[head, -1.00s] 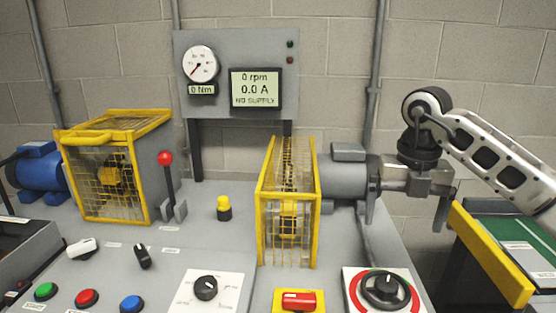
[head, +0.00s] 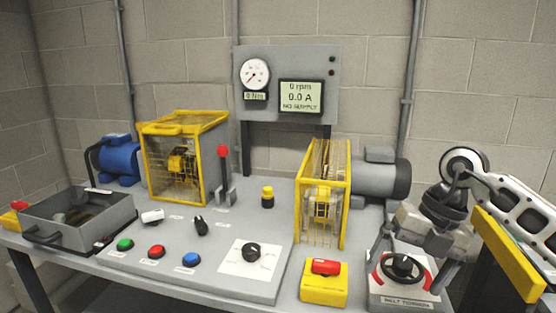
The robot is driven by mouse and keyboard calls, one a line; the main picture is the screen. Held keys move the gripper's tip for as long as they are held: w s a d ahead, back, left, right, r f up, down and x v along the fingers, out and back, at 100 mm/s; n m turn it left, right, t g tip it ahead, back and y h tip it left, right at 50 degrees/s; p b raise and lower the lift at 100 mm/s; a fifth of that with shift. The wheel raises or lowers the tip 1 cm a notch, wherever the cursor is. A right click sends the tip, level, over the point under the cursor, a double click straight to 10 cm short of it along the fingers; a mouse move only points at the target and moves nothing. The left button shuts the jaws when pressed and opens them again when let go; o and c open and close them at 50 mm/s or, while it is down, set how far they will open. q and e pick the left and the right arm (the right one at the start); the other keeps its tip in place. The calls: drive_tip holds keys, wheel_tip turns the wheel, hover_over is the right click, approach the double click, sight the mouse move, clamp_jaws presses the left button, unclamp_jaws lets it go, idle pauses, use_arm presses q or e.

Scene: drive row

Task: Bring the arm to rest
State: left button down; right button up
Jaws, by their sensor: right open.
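My right gripper (head: 412,262) is in the head view at the lower right, on the arm that comes in from the right edge. Its jaws are open and point down, with a finger on each side of the black knob (head: 403,266) on the red-ringed belt tension panel (head: 376,289). I cannot tell whether the fingers touch the knob or panel. My left gripper is not in view.
A yellow mesh guard (head: 322,195) and a grey motor (head: 376,180) stand behind the gripper. A yellow box with a red switch (head: 325,268) is left of the panel. A yellow rail (head: 507,256) is close on the right.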

drive_tip(key=s+a+m+t+y, duration=0.2)
drive_tip(key=s+a+m+y, duration=0.15)
drive_tip(key=a+y, duration=0.6)
drive_tip(key=s+a+m+t+y, duration=0.2)
drive_tip(key=s+a+t+y, duration=0.15)
drive_tip(key=a+y, duration=0.6)
drive_tip(key=w+d+f+m+t+h, duration=0.1)
drive_tip(key=d+f+m+t+h, duration=0.25)
drive_tip(key=m+t+h, duration=0.4)
drive_tip(key=w+d+f+m+t+h, duration=0.15)
drive_tip(key=f+m+t+h, duration=0.35)
drive_tip(key=m, duration=0.6)
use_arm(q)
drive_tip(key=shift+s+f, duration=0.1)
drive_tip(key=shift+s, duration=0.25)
use_arm(e)
drive_tip(key=s+d+f+m+g+h, duration=0.3)
drive_tip(key=s+f, duration=0.3)
drive_tip(key=f, duration=0.2)
drive_tip(key=s+d+f+m+g+h, duration=0.3)
drive_tip(key=s+f+m+g, duration=0.1)
drive_tip(key=s+f, duration=0.3)
drive_tip(key=shift+s+d+f+h, duration=0.2)
drive_tip(key=shift+f+h, duration=0.15)
drive_tip(key=shift+f, duration=0.4)
